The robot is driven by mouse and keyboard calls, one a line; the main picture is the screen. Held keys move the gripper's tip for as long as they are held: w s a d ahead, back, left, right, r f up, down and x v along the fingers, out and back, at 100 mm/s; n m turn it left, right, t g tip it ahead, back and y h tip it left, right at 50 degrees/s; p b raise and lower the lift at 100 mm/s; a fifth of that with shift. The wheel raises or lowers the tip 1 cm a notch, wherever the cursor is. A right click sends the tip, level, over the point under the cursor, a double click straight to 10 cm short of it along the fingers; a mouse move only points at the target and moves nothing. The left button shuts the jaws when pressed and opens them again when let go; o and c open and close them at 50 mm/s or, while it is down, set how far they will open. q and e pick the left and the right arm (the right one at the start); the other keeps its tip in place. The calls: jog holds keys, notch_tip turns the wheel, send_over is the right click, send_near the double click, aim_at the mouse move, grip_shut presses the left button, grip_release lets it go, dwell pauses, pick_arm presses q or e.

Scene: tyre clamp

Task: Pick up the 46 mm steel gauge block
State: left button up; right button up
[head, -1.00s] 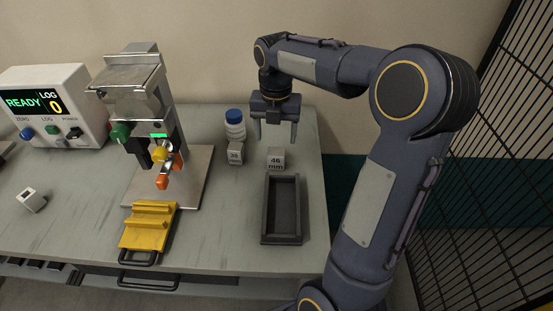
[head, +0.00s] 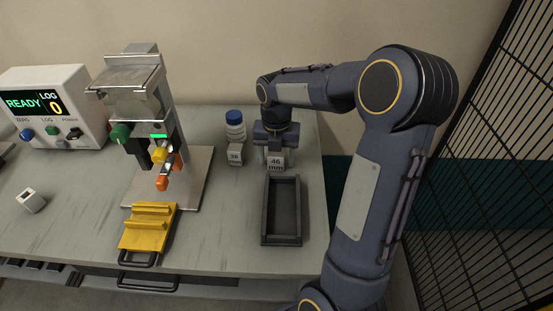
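The 46 mm steel gauge block (head: 276,163) is a small pale cube marked "46 mm", standing on the table just behind the dark tray. My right gripper (head: 276,152) is low at the block, directly behind and above it. Its fingertips are largely hidden by the block and the gripper body, so I cannot tell whether they touch it. My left gripper is not in view.
A smaller block marked 36 or similar (head: 235,155) and a blue-capped bottle (head: 235,125) stand close to the left. The empty dark tray (head: 265,225) lies in front. A test press (head: 135,95), yellow fixture (head: 148,228) and READY display box (head: 60,105) are further left.

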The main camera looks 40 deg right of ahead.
jog(key=c, duration=1)
jog(key=shift+r, duration=0.15)
